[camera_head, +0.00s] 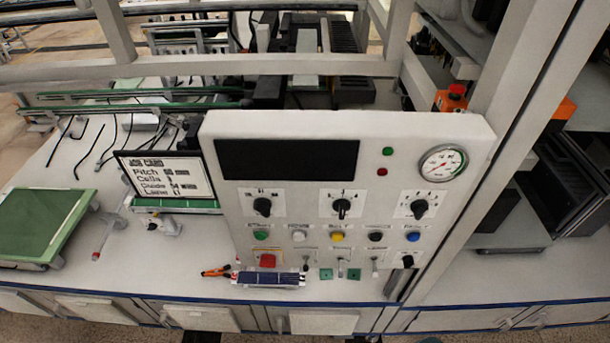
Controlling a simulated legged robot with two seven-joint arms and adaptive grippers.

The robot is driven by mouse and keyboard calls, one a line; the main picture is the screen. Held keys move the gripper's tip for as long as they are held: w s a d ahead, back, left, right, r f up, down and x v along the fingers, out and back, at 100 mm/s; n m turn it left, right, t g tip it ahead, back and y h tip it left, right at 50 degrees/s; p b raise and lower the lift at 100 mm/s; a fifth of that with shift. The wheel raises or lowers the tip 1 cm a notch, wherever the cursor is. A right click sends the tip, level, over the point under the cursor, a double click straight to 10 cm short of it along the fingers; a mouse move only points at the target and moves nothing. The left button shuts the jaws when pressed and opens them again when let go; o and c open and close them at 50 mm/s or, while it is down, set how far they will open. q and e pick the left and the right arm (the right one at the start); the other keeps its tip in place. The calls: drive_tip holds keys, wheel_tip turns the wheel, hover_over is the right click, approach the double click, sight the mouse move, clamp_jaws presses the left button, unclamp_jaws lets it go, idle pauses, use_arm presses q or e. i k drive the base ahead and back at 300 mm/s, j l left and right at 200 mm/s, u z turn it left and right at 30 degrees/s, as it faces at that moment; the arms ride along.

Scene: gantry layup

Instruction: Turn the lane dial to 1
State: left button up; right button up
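A white control panel (225,170) stands on the bench in the middle of the view. It carries three black dials in a row: the left dial (262,207), the middle dial (341,208) and the right dial (418,209). Their labels are too small to read, so I cannot tell which is the lane dial or what number each points to. The middle dial's pointer looks roughly upright. A card (165,176) left of the panel lists Pitch, Cells, Guide and Lane; its values are hard to read, and the Lane one may be 0 or 1. Neither gripper shows.
A round gauge (442,163) is at upper right. A dark blue strip (270,279) lies before the panel. A green board (40,222) is far left. A post borders the panel's right.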

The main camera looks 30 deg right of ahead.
sight(419, 208)
drive_tip(key=z, duration=1.95)
